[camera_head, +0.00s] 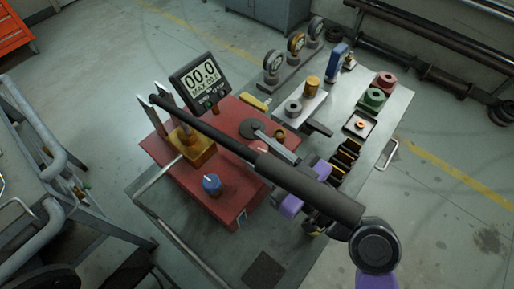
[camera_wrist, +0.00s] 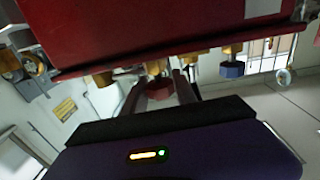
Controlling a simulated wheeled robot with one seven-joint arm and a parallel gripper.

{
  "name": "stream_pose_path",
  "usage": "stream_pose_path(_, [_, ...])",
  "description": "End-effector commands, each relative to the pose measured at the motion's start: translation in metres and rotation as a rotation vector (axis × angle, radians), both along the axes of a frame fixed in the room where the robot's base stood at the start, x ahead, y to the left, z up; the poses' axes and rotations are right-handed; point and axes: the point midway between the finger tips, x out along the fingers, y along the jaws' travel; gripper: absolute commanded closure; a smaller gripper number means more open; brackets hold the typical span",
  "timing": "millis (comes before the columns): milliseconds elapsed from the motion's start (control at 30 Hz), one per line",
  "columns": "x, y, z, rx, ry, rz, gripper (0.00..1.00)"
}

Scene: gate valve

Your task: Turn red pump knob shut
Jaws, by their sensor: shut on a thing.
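The red pump box (camera_head: 185,200) stands on the metal cart, with a digital display reading 00.0 above its back edge. In the wrist view the pump body (camera_wrist: 150,28) fills the top of the picture. Its red knob (camera_wrist: 158,92) sits below the edge, between the two dark fingers of my gripper (camera_wrist: 160,94), which is shut on it. The knob's pointer or turn angle cannot be read. In the head view my dark arm link crosses over the pump and hides the red knob and my fingertips.
A blue knob (camera_head: 211,185) is on the pump's top; it also shows in the wrist view (camera_wrist: 232,69), right of my fingers. A brass block (camera_head: 195,148), gauges (camera_head: 296,43) and green and red rings (camera_head: 374,98) stand nearby.

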Motion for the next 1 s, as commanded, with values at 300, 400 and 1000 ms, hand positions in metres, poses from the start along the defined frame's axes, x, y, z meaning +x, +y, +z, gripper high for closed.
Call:
stream_pose_path(300, [-0.0002,0.0002,0.0012,-0.001,0.001,-0.161,1.00])
stream_pose_path(400, [0.0001,0.0002,0.0010,0.000,0.001,-0.187,1.00])
stream_pose_path(1000, [0.0008,-0.0002,-0.0003,0.000,0.001,-0.215,0.61])
